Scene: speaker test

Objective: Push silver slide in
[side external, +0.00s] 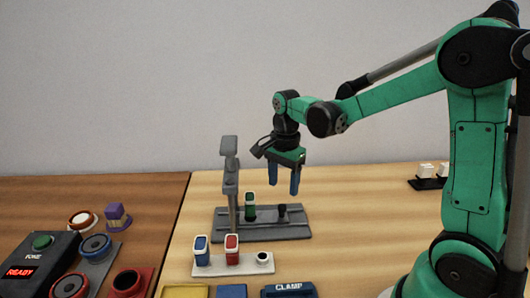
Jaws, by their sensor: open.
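A grey metal fixture (300,233) stands on the light wood table. It has a flat base, a tall grey post (231,165) with a head at its left, and a small dark knob (282,209) at its right. A green piece with a white top (249,206) stands upright on it, beside the post. I cannot tell which grey part is the silver slide, or how far in it is. My gripper (282,188) points down with its two blue fingers apart and empty. It appears in the air above the fixture, to the right of the post.
In front, a pale rack (218,267) holds a blue and a red piece, beside an empty hole. A blue CLAMP block (289,291) is at the bottom edge. A box reading READY (38,262) and round parts lie left.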

